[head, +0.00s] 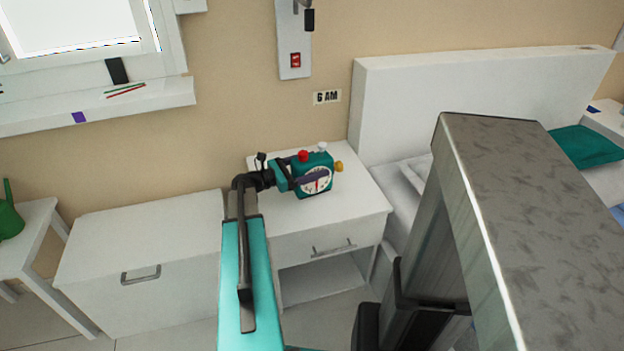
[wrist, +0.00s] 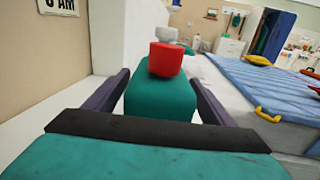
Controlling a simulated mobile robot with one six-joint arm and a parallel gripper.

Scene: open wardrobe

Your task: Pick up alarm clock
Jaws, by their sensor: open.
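The alarm clock (head: 315,181) is a teal box with a round white dial, a red button, a white button and a yellow knob. It stands upright on the white nightstand (head: 355,205). In the wrist view the clock (wrist: 160,103) sits between the two dark fingers, its red button on top. My gripper (head: 312,168) is open and reaches the clock from the left, one finger passing in front of the dial. In the wrist view my gripper (wrist: 160,95) shows narrow gaps beside the clock; contact at the fingertips cannot be told.
A white bed (head: 400,110) stands right of the nightstand, and a low white cabinet (head: 140,260) stands left of it. A "6 AM" sign (head: 327,97) and a panel with a red switch (head: 295,60) are on the wall behind. The nightstand top around the clock is clear.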

